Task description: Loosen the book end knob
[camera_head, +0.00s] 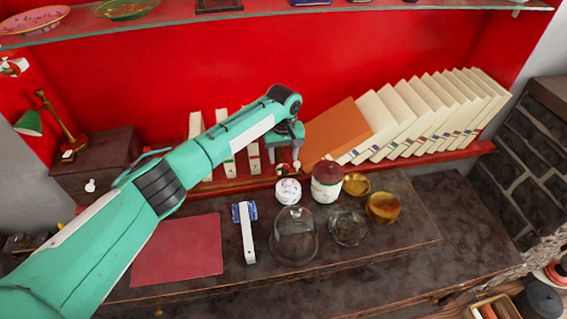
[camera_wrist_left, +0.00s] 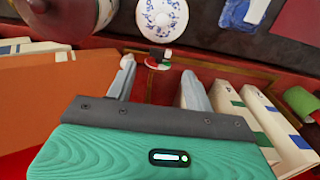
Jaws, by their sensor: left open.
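A small rounded piece in black, white, red and green (camera_wrist_left: 157,58) sits at the front edge of the red book shelf; I cannot tell for sure that it is the book end knob. It shows small and partly hidden in the head view (camera_head: 282,169). My left gripper (camera_head: 284,160) points down at the shelf, in the gap between the books. In the left wrist view its fingers (camera_wrist_left: 158,76) are apart and empty, with the piece just beyond and between their tips. A plain orange-brown panel (camera_head: 335,136) leans beside the gripper, against the cream books (camera_head: 415,115). My right gripper is out of view.
White books (camera_head: 253,158) stand left of the gripper, partly behind my arm. In front are a patterned white ball (camera_head: 288,191), a red-lidded jar (camera_head: 327,183), brass bowls (camera_head: 383,207) and a glass dome (camera_head: 295,237). A glass shelf (camera_head: 270,17) runs above.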

